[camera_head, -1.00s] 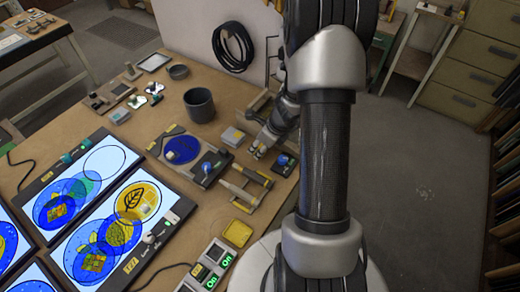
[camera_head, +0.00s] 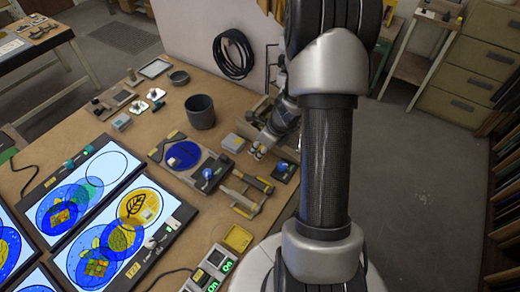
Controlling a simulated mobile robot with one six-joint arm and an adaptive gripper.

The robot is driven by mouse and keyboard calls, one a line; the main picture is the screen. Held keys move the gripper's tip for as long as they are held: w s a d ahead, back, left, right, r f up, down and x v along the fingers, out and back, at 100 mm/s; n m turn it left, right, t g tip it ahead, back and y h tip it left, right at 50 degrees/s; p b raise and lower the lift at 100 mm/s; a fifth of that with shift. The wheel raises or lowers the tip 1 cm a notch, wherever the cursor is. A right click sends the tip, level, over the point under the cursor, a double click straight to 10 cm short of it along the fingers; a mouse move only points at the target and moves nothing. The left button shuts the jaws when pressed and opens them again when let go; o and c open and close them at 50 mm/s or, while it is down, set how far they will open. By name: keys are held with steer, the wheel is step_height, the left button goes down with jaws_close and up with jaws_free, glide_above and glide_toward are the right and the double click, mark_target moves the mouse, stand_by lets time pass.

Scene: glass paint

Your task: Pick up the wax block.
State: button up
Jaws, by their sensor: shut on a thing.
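My gripper (camera_head: 257,154) is low over the right part of the workbench, beside a pale grey block (camera_head: 233,142). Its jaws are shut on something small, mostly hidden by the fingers. I cannot tell from this far view whether that is the wax block. No other thing here is clearly the wax block. A blue knob-like item (camera_head: 282,165) on a dark plate lies just right of the fingertips.
A dark grey pot (camera_head: 200,111) stands left of my gripper. A round blue glass (camera_head: 183,155) lies on a dark board. A yellow pad (camera_head: 238,238) and lit light panels (camera_head: 90,190) are nearer. The floor on the right is clear.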

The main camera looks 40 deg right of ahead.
mark_target(260, 147)
step_height(260, 147, up, 17)
steer(key=p, duration=0.8)
steer(key=shift+r+p, duration=0.15)
steer(key=shift+p, duration=0.15)
steer(key=o, duration=0.5)
steer(key=c, duration=0.4)
